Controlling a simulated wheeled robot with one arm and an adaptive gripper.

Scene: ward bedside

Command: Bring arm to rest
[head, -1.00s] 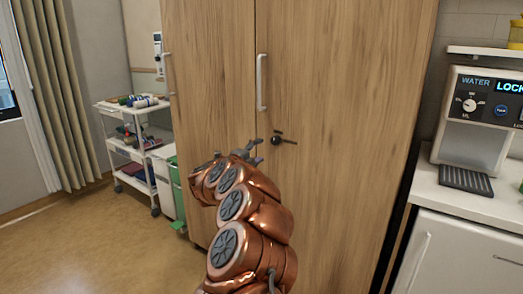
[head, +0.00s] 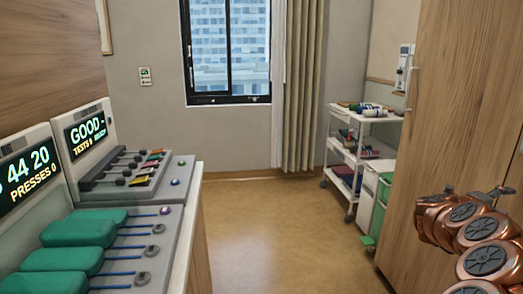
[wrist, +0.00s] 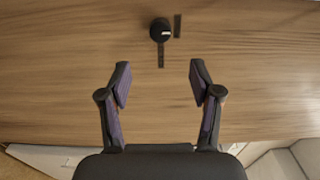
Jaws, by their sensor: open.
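My copper arm (head: 487,258) is at the right edge of the head view, bent, in front of the wooden cabinet (head: 455,100). My gripper (wrist: 160,84) is open and empty in the wrist view, its two dark fingers wide apart. It faces a wood-grain surface. A small black round fitting with a thin bar (wrist: 160,32) sits on that surface, beyond the fingertips and apart from them. In the head view only a small part of the gripper shows, near the right edge.
A counter at left carries consoles with lit screens (head: 86,134), levers and green pads (head: 80,230). A white trolley (head: 342,152) with supplies and a bin with green trim (head: 377,200) stand beside the cabinet. The floor (head: 285,235) between is clear.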

